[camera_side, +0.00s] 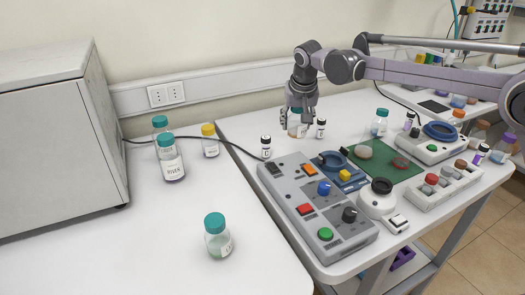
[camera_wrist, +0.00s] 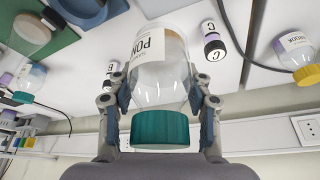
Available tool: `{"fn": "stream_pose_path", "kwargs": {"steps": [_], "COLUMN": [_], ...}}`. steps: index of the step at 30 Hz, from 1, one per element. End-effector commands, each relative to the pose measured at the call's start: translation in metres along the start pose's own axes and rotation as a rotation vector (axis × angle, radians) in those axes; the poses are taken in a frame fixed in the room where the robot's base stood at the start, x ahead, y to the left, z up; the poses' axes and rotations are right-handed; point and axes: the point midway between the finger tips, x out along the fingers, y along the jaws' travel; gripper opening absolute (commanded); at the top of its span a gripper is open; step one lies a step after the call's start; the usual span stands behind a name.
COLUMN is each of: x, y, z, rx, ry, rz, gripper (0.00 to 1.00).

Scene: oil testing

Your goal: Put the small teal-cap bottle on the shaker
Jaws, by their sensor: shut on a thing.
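A clear bottle with a teal cap (camera_wrist: 160,131) and a white label reading "PON…" is between the fingers of my gripper (camera_wrist: 160,92) in the wrist view. The fingers are shut on its sides. In the side view my gripper (camera_side: 299,108) is at the back of the right table, with the bottle (camera_side: 296,129) below it, partly hidden by the fingers. I cannot tell whether its base touches the table. A device with a blue ring (camera_side: 440,131) stands at the right; a white round device (camera_side: 378,197) stands nearer the front. I cannot tell which is the shaker.
Small black-capped vials (camera_side: 266,147) (camera_side: 321,128) stand beside my gripper. A grey button panel (camera_side: 287,187), a green mat (camera_side: 396,172) and a vial rack (camera_side: 440,192) crowd the right table. Other teal-cap bottles (camera_side: 218,243) (camera_side: 170,163) (camera_side: 380,122) stand around. A cable crosses behind.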

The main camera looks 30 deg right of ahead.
Motion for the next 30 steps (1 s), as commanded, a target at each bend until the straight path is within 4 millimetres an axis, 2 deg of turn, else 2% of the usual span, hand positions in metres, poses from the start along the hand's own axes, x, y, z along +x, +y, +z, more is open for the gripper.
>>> {"fn": "stream_pose_path", "kwargs": {"steps": [1,6,11,15,24,30], "x": [-0.005,-0.021,-0.038,-0.056,-0.100,-0.129], "y": [-0.023,-0.089,-0.145,-0.189,-0.265,-0.297], "z": [0.013,0.056,0.102,0.147,0.252,0.320], "rx": [-0.071,-0.302,-0.517,-0.703,-1.092,-1.317], "ry": [0.001,0.000,0.000,-0.001,-0.002,-0.002], "rz": [-0.030,-0.126,-0.214,-0.292,-0.452,-0.545], "gripper": [0.10,0.10,0.10,0.10,0.10,0.10]}}
